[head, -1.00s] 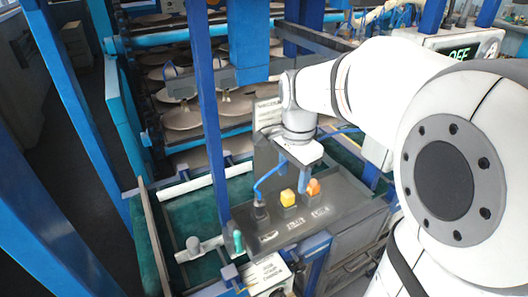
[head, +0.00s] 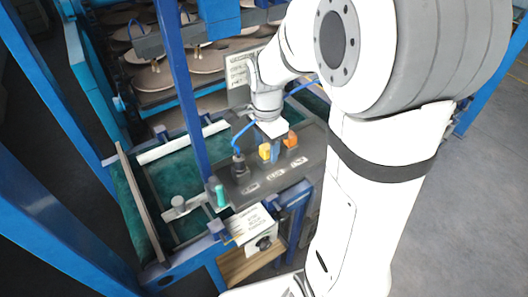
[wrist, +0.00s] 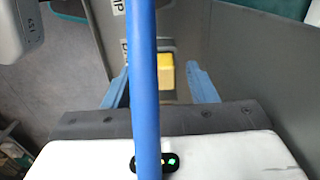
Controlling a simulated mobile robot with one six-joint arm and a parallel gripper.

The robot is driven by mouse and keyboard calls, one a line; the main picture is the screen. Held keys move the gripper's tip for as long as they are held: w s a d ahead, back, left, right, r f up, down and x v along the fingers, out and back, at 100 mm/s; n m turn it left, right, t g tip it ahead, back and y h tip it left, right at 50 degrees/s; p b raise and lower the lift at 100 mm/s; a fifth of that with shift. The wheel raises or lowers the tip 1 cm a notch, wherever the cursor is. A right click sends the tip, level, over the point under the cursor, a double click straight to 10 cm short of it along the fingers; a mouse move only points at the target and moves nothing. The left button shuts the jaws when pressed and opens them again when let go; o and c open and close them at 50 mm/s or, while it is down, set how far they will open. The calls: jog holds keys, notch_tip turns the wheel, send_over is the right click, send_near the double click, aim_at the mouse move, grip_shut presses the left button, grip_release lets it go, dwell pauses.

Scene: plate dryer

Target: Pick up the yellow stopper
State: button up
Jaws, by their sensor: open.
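The yellow stopper (head: 264,152) stands on the dark grey panel in the head view, to the left of an orange one (head: 290,140). My gripper (head: 271,147) is open and hangs low over the panel, right at the yellow stopper. In the wrist view the yellow stopper (wrist: 167,74) shows between the two blue fingers of my gripper (wrist: 159,70), one on each side, with gaps visible. A blue hose (wrist: 143,60) crosses this view and hides the stopper's left edge. Contact cannot be told.
The blue hose runs to a black plug (head: 238,166) left of the yellow stopper. A teal peg (head: 220,194) stands at the panel's front left. A blue upright post (head: 183,90) rises behind. Racks of round plates (head: 155,78) fill the back.

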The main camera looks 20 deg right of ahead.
jog(key=shift+c, duration=0.4)
jog(key=c, duration=1)
